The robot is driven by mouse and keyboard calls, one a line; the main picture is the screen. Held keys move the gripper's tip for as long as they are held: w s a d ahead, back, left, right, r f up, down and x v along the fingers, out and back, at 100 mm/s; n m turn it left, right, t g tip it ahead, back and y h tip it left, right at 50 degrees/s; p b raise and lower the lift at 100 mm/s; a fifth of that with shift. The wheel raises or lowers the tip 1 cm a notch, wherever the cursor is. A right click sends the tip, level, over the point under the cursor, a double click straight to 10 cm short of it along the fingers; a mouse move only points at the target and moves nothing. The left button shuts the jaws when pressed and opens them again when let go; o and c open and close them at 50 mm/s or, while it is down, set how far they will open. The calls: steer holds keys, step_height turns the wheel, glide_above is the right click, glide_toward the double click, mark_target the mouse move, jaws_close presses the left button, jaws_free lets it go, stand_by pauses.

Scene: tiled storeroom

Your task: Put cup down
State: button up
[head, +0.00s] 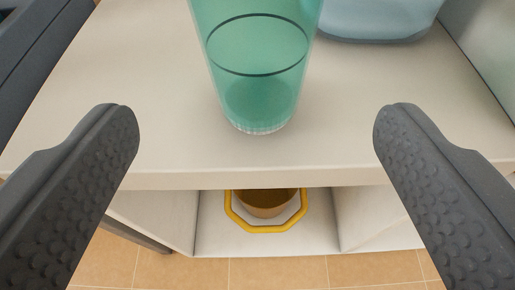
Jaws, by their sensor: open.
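A translucent green cup (257,75) with a dark ring around it stands upright on a pale shelf top (150,120), close to its front edge. The cup's upper part is cut off by the top of the picture. My gripper (257,133) is open, with its two dark textured fingers wide apart at the left and right. The cup is between and beyond the fingertips, and neither finger touches it.
A light blue container (380,20) stands behind the cup to the right. Below the top, an open compartment holds a yellow-rimmed octagonal item (266,228) with a brown round thing in it. Tiled floor (290,272) shows at the bottom. The top left of the cup is clear.

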steer(key=shift+s+r+b, duration=0.15)
steer(key=shift+s+b, duration=0.55)
steer(key=shift+b, duration=0.2)
